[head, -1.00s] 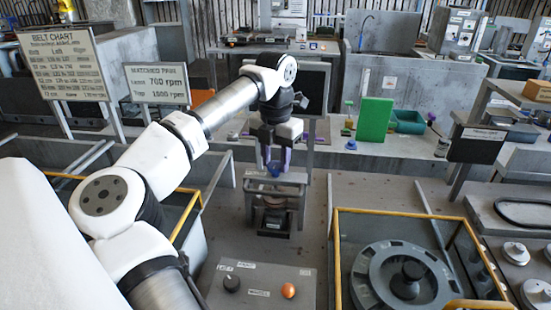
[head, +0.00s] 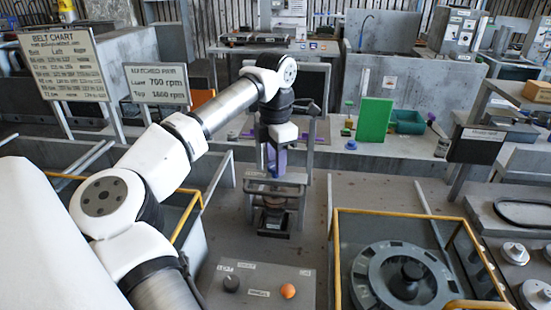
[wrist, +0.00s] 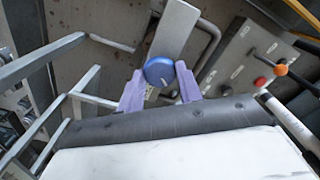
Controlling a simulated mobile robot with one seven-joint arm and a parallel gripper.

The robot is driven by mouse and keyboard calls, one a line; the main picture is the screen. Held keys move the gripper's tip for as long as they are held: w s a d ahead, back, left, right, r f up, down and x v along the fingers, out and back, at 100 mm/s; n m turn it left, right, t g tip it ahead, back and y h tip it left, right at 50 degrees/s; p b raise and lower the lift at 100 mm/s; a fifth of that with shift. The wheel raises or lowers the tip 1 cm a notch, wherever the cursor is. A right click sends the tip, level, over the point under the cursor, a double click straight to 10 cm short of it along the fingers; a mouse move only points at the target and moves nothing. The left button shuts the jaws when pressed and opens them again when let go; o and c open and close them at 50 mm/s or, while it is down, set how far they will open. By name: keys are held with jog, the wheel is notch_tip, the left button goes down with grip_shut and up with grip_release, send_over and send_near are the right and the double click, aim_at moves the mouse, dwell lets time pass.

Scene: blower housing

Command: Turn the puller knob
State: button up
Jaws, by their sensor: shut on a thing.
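The puller knob (wrist: 159,71) is round and blue and sits at the end of a flat grey bar (wrist: 174,30) in the wrist view. My gripper (wrist: 160,75) has its two purple fingers on opposite sides of the knob and is shut on it. In the head view, my gripper (head: 274,162) points down over the grey puller frame (head: 276,189). There the knob is mostly hidden by the fingers.
A grey control box (head: 262,288) with a black knob and an orange knob stands in front of the puller. A yellow-railed enclosure (head: 400,213) with a large grey wheel (head: 405,275) is at right. A green panel (head: 374,120) stands on the bench behind.

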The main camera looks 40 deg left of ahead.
dwell(0.3)
jog(key=o, duration=1)
jog(key=shift+r, duration=0.1)
notch_tip(320, 180, up, 14)
jog(key=p, duration=0.3)
jog(key=shift+p, duration=0.3)
jog(key=shift+f, duration=0.2)
